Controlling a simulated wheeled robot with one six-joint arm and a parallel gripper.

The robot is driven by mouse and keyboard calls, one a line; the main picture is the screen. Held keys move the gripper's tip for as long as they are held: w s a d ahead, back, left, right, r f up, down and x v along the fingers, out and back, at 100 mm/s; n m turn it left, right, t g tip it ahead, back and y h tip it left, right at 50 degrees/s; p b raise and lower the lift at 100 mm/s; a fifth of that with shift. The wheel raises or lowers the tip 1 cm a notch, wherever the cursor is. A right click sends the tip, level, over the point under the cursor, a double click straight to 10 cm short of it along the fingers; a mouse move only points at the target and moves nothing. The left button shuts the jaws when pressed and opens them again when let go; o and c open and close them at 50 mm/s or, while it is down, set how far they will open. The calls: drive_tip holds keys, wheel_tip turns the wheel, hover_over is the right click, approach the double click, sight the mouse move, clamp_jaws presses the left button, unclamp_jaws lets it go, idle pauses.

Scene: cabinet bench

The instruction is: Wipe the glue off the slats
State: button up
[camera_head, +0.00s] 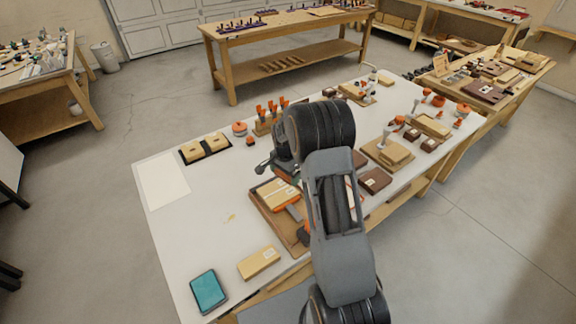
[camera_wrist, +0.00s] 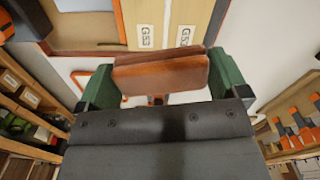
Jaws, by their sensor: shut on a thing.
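In the wrist view my gripper (camera_wrist: 162,82) has two green fingers shut on a reddish-brown block (camera_wrist: 160,70), held crosswise between them. Beyond it, two pale wooden slats lie side by side, one labelled G53 (camera_wrist: 145,18) and one labelled G50 (camera_wrist: 188,18). The block overlaps their near ends in the picture; I cannot tell whether it touches them. In the head view the slats (camera_head: 266,192) lie in a brown wooden tray (camera_head: 268,217), partly hidden by my arm. I cannot make out glue on them.
The white bench top (camera_head: 190,240) is clear at the left. A teal pad (camera_head: 208,291) and a wooden block (camera_head: 259,262) lie at its near end. A white sheet (camera_head: 162,180) and a black holder with wooden blocks (camera_head: 204,148) lie farther back. Orange-handled tools (camera_head: 272,108) stand behind.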

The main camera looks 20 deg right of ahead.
sight(265, 198)
drive_tip(key=d+m, duration=0.1)
drive_tip(key=w+d+m, duration=0.1)
drive_tip(key=shift+w+r+m, duration=0.1)
drive_tip(key=shift+r+m, duration=0.1)
drive_tip(key=shift+m, duration=0.1)
drive_tip(key=shift+f+b, duration=1.55)
drive_tip(key=shift+f, duration=1.1)
drive_tip(key=shift+a+f+b, duration=0.1)
drive_tip(key=shift+f+b, duration=0.6)
drive_tip(key=shift+f, duration=0.05)
drive_tip(key=shift+a, duration=0.1)
drive_tip(key=shift+s+a+r, duration=0.1)
drive_tip(key=shift+s+a, duration=0.1)
drive_tip(key=shift+a, duration=0.8)
drive_tip(key=shift+s+a, duration=0.2)
drive_tip(key=shift+a, duration=0.85)
drive_tip(key=shift+a, duration=0.1)
drive_tip(key=shift+s+a+f+b, duration=0.15)
drive_tip(key=shift+s+a, duration=0.1)
drive_tip(key=shift+a, duration=0.65)
drive_tip(key=shift+s+a+f+b, duration=0.1)
drive_tip(key=shift+s+a+b, duration=0.1)
drive_tip(key=shift+a, duration=0.65)
drive_tip(key=shift+s+a+r, duration=0.1)
drive_tip(key=shift+a, duration=0.5)
drive_tip(key=shift+s+a+r, duration=0.1)
drive_tip(key=shift+a, duration=0.5)
